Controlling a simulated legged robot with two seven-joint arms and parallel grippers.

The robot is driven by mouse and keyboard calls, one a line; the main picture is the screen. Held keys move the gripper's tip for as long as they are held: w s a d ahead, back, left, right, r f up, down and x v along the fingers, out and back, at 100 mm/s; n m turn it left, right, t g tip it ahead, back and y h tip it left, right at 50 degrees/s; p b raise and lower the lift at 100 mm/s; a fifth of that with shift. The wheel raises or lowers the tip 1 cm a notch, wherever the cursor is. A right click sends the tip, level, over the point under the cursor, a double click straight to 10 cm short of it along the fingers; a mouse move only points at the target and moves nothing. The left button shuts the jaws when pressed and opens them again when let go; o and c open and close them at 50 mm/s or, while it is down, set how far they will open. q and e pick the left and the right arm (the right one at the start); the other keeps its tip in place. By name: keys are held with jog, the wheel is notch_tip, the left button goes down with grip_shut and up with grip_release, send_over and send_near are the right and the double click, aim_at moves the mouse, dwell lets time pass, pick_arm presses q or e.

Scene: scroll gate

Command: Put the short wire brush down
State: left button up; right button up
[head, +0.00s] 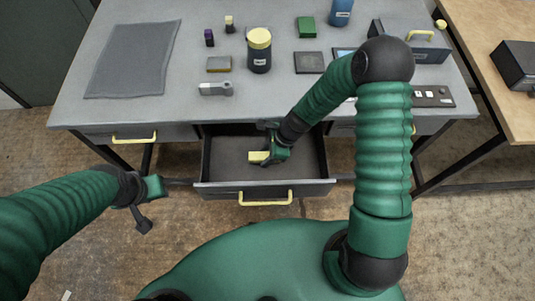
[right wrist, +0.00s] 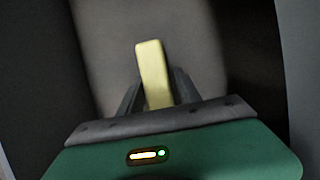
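The short wire brush (head: 258,157) shows as a pale yellow block inside the open drawer (head: 226,177). In the right wrist view the pale yellow piece (right wrist: 153,75) stands between the two dark fingers of my right gripper (right wrist: 157,92), which look closed against its sides. Its bristles cannot be made out. My right gripper (head: 270,155) is low in the drawer, near its middle; whether the brush touches the drawer floor cannot be told. My left gripper (head: 148,206) is outside the drawer, to its left, with nothing visible in it; its finger gap is unclear.
The grey table (head: 150,109) above the drawer holds a grey mat (head: 134,58), a yellow-lidded jar (head: 259,52), a green block (head: 306,27) and several small items. The drawer front has a yellow handle (head: 265,198). A wooden bench (head: 490,50) stands at right.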

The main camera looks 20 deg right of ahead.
aim_at(265, 155)
jog(key=shift+o, duration=0.5)
jog(key=shift+s+f, duration=0.25)
jog(key=shift+f, duration=0.15)
jog(key=shift+a+r, duration=0.15)
jog(key=shift+r, duration=0.15)
jog(key=v, duration=0.3)
jog(key=p+v, duration=0.1)
jog(key=v, duration=0.1)
jog(key=shift+w+a+r, duration=0.1)
jog(key=shift+w+r, duration=0.1)
jog(key=shift+r, duration=0.3)
pick_arm(q)
jog(key=r, duration=0.1)
jog(key=r+p, duration=0.1)
jog(key=w+r+p, duration=0.1)
jog(key=shift+d, duration=0.25)
pick_arm(e)
jog(key=s+d+r+n+h, duration=0.2)
jog(key=s+d+r+n, duration=0.1)
jog(key=r+n, duration=0.4)
jog(key=s+d+r+n+t+h, duration=0.1)
jog(key=s+r+n, duration=0.4)
jog(key=n, duration=0.9)
notch_tip(265, 155, up, 3)
jog(key=shift+s+d+f+h, duration=0.15)
jog(key=shift+d+h, duration=0.45)
jog(key=shift+d, duration=0.25)
pick_arm(q)
jog(key=shift+s, duration=0.1)
